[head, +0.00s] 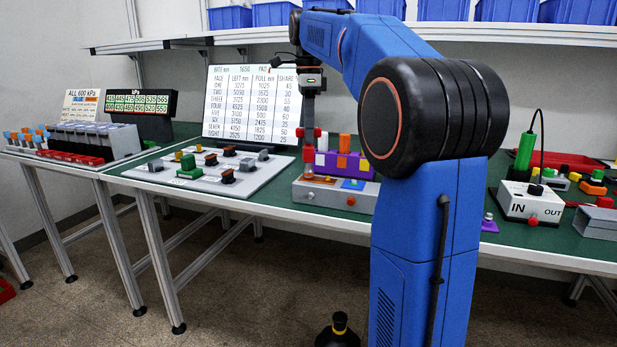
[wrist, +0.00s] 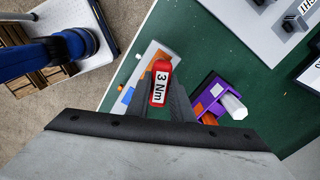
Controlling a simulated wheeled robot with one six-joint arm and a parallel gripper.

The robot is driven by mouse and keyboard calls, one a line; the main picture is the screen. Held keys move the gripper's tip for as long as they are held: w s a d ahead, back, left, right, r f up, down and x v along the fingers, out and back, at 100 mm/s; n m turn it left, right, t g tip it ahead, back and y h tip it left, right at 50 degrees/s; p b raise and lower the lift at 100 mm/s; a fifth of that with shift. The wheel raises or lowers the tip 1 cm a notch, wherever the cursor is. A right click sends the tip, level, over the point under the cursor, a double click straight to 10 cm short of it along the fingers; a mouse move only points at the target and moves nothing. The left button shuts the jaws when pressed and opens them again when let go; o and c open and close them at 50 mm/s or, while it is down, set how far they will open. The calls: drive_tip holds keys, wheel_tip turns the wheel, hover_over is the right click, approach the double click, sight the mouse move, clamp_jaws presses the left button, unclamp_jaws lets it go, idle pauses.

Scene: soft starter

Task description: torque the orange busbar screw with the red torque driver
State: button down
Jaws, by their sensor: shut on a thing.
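My gripper (head: 308,122) is shut on the red torque driver (head: 307,139), which hangs upright in the head view. Its red top, marked "3 Nm", shows between the fingers in the wrist view (wrist: 160,84). Below it is the grey soft-starter box (head: 305,194), with an orange patch (head: 320,180) and a blue patch (head: 352,184) on top. In the wrist view the box (wrist: 140,72) lies under and beside the driver. The driver's tip and the orange screw's head are hidden or too small, so I cannot tell whether they touch.
A purple rack (head: 361,167) with other coloured drivers stands close behind the box, to the right. A grey panel (head: 250,178) with several knobs lies to the left. A white figures board (head: 252,106) stands behind. A white IN/OUT box (head: 516,203) is at the right.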

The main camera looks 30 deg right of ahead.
drive_tip(key=shift+m, duration=0.4)
drive_tip(key=n, duration=0.4)
drive_tip(key=shift+n, duration=0.3)
drive_tip(key=n, duration=0.2)
drive_tip(key=shift+n, duration=1.3)
drive_tip(key=n, duration=0.4)
drive_tip(key=shift+n, duration=0.3)
